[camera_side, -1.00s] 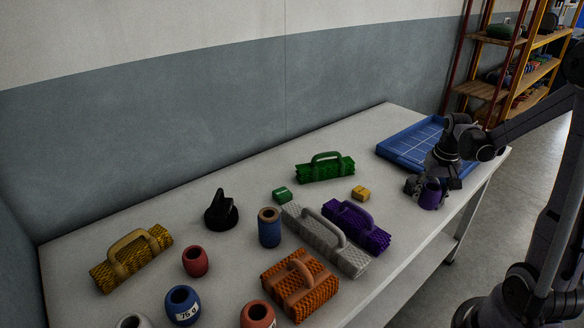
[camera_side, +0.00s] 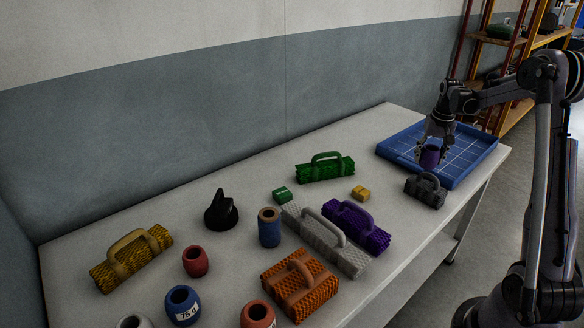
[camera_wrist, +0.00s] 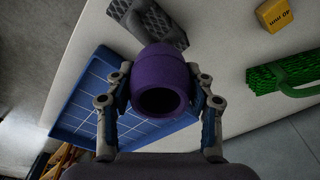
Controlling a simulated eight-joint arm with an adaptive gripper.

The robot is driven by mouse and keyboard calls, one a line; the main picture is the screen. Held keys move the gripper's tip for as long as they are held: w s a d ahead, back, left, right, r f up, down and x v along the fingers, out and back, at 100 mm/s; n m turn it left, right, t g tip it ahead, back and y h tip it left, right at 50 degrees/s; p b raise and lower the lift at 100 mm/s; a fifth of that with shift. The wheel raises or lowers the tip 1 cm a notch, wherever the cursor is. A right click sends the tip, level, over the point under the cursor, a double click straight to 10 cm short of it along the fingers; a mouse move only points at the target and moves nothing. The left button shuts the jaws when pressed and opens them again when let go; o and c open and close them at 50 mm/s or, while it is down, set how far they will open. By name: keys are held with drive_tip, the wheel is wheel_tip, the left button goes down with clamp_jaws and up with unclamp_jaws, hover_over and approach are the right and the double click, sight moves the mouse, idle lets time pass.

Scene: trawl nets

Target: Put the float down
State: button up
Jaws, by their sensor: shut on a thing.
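The purple float (camera_side: 430,157) is a barrel shape with a dark hole in its end. My gripper (camera_side: 433,150) is shut on it. In the side view the float appears over the near left part of the blue tray (camera_side: 480,165); I cannot tell whether it touches the tray. In the wrist view the float (camera_wrist: 161,82) sits between the two fingers of my gripper (camera_wrist: 160,95), with the gridded tray (camera_wrist: 85,122) behind and to its left.
A dark grey net bundle (camera_side: 425,190) with a handle lies just in front of the tray. Green (camera_side: 325,168), purple (camera_side: 356,224) and light grey (camera_side: 325,240) bundles lie to the left. A yellow block (camera_side: 361,193) sits between. Several other floats stand further left.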

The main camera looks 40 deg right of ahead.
drive_tip(key=w+f, duration=0.2)
drive_tip(key=w, duration=0.2)
drive_tip(key=w+a+f, duration=0.1)
drive_tip(key=w+f, duration=0.2)
drive_tip(key=w, duration=0.2)
drive_tip(key=w+f, duration=0.2)
drive_tip(key=w, duration=0.3)
drive_tip(key=shift+w+a+f, duration=0.15)
drive_tip(key=shift+a+f, duration=0.1)
drive_tip(key=shift+a, duration=0.15)
drive_tip(key=shift+f, duration=2.1)
drive_tip(key=o, duration=1.2)
drive_tip(key=shift+f, duration=0.1)
drive_tip(key=shift+c, duration=0.2)
